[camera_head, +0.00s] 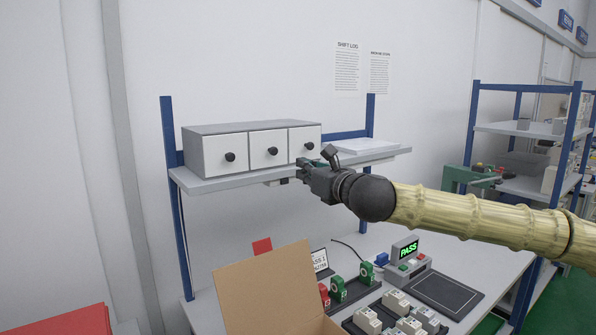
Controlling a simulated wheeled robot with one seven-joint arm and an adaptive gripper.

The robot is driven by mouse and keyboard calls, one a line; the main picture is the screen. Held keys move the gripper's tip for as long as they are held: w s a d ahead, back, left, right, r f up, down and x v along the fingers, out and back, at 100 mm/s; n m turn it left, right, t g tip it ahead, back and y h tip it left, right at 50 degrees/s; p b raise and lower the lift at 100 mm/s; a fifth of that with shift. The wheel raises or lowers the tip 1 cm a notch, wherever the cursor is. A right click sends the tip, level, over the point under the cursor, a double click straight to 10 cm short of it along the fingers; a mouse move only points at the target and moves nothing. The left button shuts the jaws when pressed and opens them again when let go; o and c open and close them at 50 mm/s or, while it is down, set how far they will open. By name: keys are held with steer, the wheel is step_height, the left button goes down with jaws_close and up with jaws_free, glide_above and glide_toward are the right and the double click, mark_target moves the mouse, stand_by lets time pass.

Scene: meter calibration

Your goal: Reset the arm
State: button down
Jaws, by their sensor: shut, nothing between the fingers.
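My arm (478,216) reaches in from the right, nearly level, with a bamboo-like covering. My gripper (304,167) is at its left end, shut and empty. In the picture it lies just in front of the shelf's front edge, below the right drawer of the grey drawer unit (250,128). I cannot tell whether it touches the shelf. The fingertips are small and dark against the shelf.
The shelf (222,182) also holds a white flat item (366,145). On the bench below are an open cardboard box (265,290), a meter showing PASS (405,250), green and red devices (337,288) and several white units (396,302). A blue-framed rack (520,128) stands right.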

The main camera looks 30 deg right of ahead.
steer(key=shift+s, duration=0.3)
